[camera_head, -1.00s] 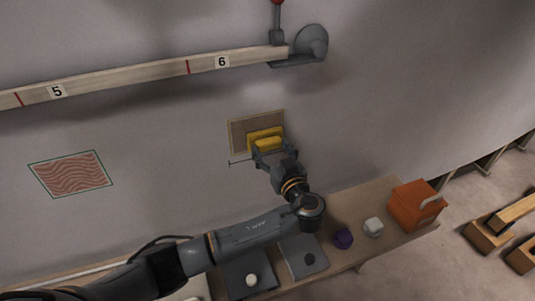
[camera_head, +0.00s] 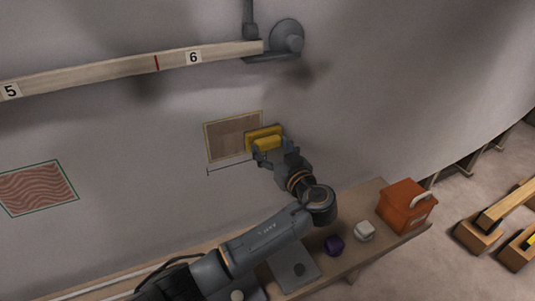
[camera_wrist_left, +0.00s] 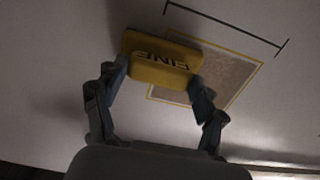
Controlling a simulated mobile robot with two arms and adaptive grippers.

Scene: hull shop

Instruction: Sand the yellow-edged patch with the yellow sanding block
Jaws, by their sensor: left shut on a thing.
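The yellow-edged patch (camera_head: 228,139) is a brown rectangle with a thin yellow outline on the grey hull wall. It also shows in the left wrist view (camera_wrist_left: 226,74). My left gripper (camera_head: 268,152) is shut on the yellow sanding block (camera_head: 264,136), which lies at the patch's right edge, overlapping it. In the left wrist view the block (camera_wrist_left: 160,58) carries the word FINE and sits between both fingers; it appears against or very close to the wall. The block hides part of the patch. My right gripper is not in view.
A green-edged patch (camera_head: 38,187) with wavy lines is at left. A numbered batten (camera_head: 120,72) crosses above. The wall between the patches is clear.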

